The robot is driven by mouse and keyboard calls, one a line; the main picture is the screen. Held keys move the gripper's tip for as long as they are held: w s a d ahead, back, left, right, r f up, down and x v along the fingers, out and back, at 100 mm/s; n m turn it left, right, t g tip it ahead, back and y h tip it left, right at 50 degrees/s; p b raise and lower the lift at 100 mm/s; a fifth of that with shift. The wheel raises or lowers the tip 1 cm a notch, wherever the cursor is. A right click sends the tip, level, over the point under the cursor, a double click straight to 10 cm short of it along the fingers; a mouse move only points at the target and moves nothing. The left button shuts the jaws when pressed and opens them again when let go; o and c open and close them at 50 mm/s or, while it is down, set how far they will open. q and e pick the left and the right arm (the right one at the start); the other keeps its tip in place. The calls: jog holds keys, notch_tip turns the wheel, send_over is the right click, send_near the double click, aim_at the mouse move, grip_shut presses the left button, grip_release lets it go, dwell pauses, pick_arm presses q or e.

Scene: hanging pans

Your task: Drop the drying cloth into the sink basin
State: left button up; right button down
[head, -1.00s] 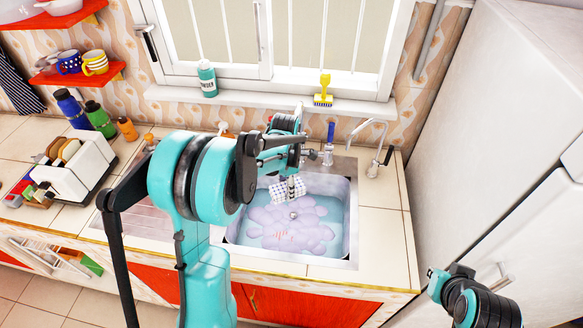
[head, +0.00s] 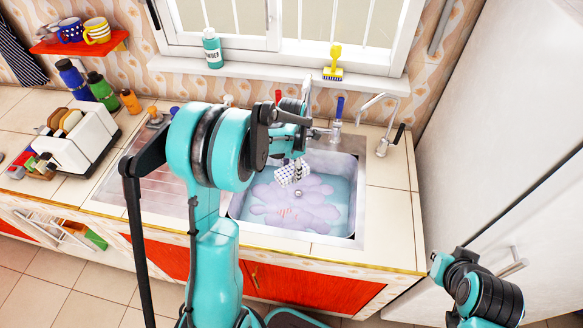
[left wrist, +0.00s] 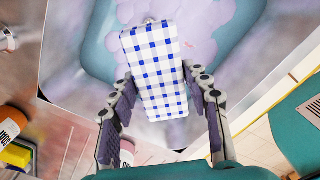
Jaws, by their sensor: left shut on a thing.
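The drying cloth (head: 291,173) is white with a blue check and hangs over the sink basin (head: 352,205). In the left wrist view the cloth (left wrist: 155,70) is a folded block between the two fingers of my left gripper (left wrist: 163,100). My left gripper (head: 299,158) is shut on the cloth, above the basin's back left part; my arm hides some of it. The basin holds bluish water with pale purple foam. My right gripper is not clearly in view; only a part of my right arm shows at the lower right.
A toaster (head: 80,140) and bottles (head: 103,92) stand at the left. A white fridge (head: 500,110) bounds the right. The counter right of the basin is clear.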

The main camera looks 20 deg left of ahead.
aim_at(292, 169)
pick_arm(q)
jog(key=o, duration=1.2)
notch_tip(292, 169, up, 12)
